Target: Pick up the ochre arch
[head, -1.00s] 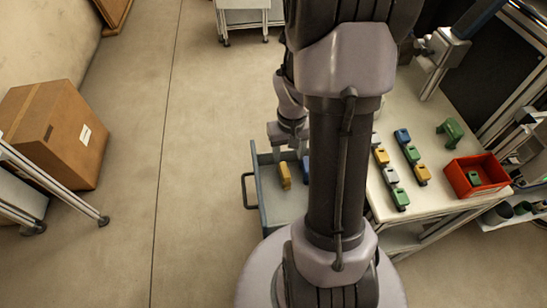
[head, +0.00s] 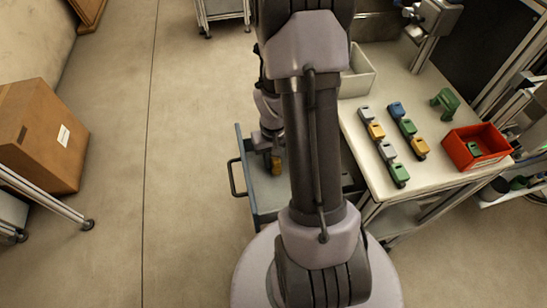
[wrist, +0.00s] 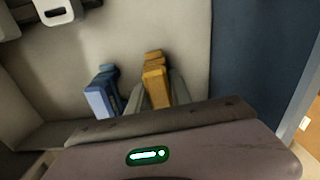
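The ochre arch (head: 276,166) stands in an open grey-blue drawer (head: 257,203) beside the table. My gripper (head: 268,143) is low in the drawer, right at the ochre arch, and covers part of it. In the wrist view the ochre arch (wrist: 155,82) sits between the two grey fingers of my gripper (wrist: 160,95). The fingers are close on both sides, but I cannot tell whether they touch it. A blue arch (wrist: 102,92) stands just left of it in the wrist view, apart from it and hidden behind my arm in the head view.
The table (head: 375,185) right of my arm holds two rows of grey, ochre, blue and green pieces, a green arch (head: 446,100), a red bin (head: 477,147) and a white bin (head: 359,72). The drawer wall (wrist: 240,60) is near my gripper. Open floor lies left.

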